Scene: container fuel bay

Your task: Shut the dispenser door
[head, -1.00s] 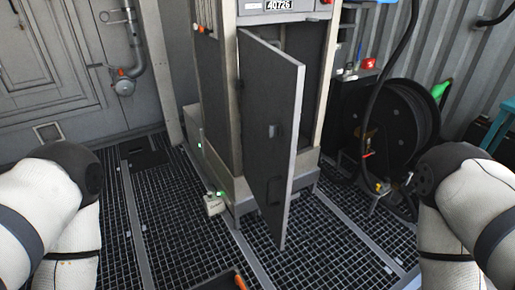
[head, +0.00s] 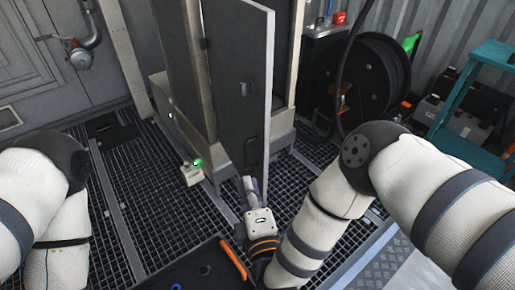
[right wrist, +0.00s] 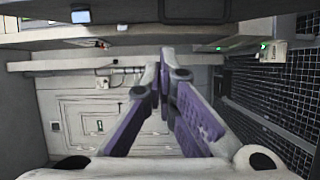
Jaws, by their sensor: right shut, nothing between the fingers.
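The dispenser door (head: 236,75) is a tall grey panel. It stands open, swung out from the dispenser cabinet (head: 180,85) toward me, with its free edge at the right and a dark recessed handle on its face. My right gripper (head: 248,184) is shut and empty, low at the bottom of the door. I cannot tell if it touches the door. In the right wrist view its purple-padded fingers (right wrist: 160,68) meet at the tips with nothing between them. My left arm shows at the left edge, but its gripper is out of view.
A black hose reel (head: 355,80) stands right of the cabinet, and a teal stand (head: 470,100) is further right. A small box with a green light (head: 193,172) sits on the grating left of the door.

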